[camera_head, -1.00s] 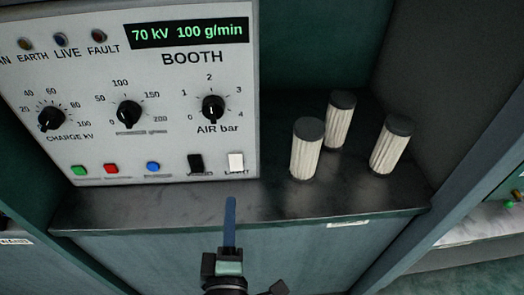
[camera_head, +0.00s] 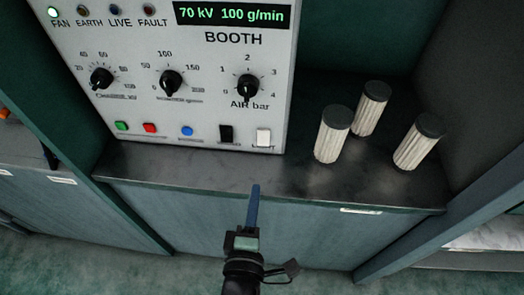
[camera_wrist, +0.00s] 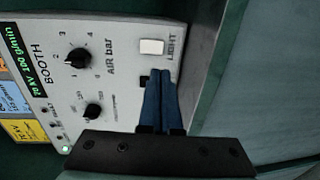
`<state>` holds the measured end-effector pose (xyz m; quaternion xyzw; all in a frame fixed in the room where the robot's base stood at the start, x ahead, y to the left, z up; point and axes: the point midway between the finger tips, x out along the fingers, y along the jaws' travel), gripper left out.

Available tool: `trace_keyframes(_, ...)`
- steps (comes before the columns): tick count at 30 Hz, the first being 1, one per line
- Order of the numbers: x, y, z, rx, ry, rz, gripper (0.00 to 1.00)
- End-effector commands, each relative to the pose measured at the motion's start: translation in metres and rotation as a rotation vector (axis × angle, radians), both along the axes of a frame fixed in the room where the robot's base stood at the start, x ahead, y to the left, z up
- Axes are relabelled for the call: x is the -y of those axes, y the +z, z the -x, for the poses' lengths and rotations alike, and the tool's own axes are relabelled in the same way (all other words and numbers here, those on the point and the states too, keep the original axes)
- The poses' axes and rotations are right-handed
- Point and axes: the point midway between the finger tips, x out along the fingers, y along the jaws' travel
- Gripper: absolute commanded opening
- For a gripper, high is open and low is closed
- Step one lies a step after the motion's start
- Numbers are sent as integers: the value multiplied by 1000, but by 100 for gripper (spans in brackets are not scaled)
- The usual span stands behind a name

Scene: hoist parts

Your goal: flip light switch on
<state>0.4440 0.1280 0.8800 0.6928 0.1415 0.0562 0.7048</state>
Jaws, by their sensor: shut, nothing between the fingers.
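The light switch (camera_head: 263,137) is a white rocker at the lower right of the booth control panel (camera_head: 215,60). A black rocker switch (camera_head: 226,133) sits just left of it. In the wrist view the white switch (camera_wrist: 152,47) shows beside the word LIGHT, beyond the fingertips. My gripper (camera_head: 255,188) has blue fingers closed together and empty. In the head view its tips show below the panel, at the front edge of the ledge. In the wrist view the fingers (camera_wrist: 163,78) overlap part of the black switch. I see no contact with the white switch.
Several dials and coloured buttons cover the panel; the AIR bar dial (camera_head: 247,86) is above the switches. Three pleated filters with dark caps, one of them here (camera_head: 332,134), stand on the dark ledge (camera_head: 190,175) to the right. The ledge before the panel is clear.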

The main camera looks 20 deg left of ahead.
Motion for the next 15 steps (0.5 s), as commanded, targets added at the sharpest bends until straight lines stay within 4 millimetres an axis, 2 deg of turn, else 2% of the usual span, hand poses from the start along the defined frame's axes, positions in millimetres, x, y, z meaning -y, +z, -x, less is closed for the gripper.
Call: trace_keyframes(15, -25, -9, -86, 2, 0, -1, 0)
